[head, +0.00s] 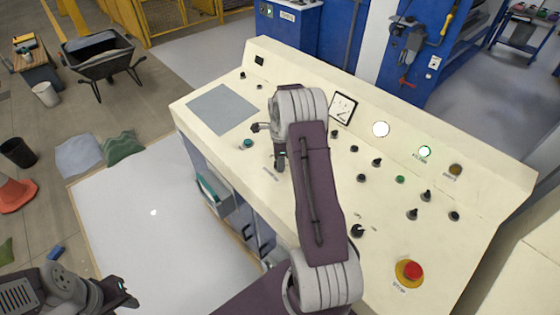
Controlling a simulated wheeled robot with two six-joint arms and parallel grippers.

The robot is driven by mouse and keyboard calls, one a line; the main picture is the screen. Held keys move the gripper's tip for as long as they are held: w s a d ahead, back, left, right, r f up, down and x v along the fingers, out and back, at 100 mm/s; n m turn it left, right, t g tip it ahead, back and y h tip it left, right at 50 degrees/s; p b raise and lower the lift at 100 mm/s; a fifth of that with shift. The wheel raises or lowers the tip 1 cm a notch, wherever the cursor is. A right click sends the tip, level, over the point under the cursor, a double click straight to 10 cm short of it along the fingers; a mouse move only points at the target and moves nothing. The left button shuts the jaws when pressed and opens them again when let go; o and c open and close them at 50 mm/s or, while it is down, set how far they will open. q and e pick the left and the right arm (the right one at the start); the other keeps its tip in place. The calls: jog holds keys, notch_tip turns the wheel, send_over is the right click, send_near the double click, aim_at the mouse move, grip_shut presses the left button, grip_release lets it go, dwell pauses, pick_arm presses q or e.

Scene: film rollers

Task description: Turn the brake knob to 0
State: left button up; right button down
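The cream control console (290,195) carries several knobs and buttons, and their labels are too small to read, so I cannot tell for sure which is the brake knob. A larger black rotary knob (357,231) with small markings sits near the front edge, right of my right arm. My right gripper (269,146) is over the left part of the console, its dark fingers spread apart and empty, near a small teal button (248,144). My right arm hides part of the panel's middle. My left gripper (128,294) is low at the left, off the console; its finger gap is unclear.
A red emergency button (412,271) stands at the console's front right. A flat grey panel (222,109) lies at its left. A dial gauge (342,108) and lamps line the raised back. A wheelbarrow (97,62) stands on the floor at far left.

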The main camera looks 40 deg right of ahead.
dwell(0.3)
jog(key=n+p, duration=0.1)
jog(key=n, duration=0.2)
jog(key=n+p, duration=0.1)
jog(key=n, duration=0.2)
jog(key=shift+w+n+g+p, duration=0.1)
jog(key=shift+n+g+p, duration=0.2)
jog(key=shift+n, duration=0.1)
jog(key=n, duration=0.4)
jog(key=shift+w+p, duration=0.1)
jog(key=shift+p, duration=0.3)
jog(key=n, duration=0.5)
jog(key=shift+g, duration=0.3)
jog(key=n+p, duration=0.1)
jog(key=n, duration=0.2)
jog(key=shift+w+a+n+h, duration=0.1)
jog(key=shift+n+h, duration=0.2)
jog(key=n, duration=0.3)
jog(key=shift+a+n, duration=0.1)
jog(key=shift+n, duration=0.2)
jog(key=n+p, duration=0.1)
jog(key=n, duration=0.5)
jog(key=shift+a+n+h, duration=0.1)
jog(key=shift+n+h, duration=0.3)
jog(key=shift+f, duration=0.1)
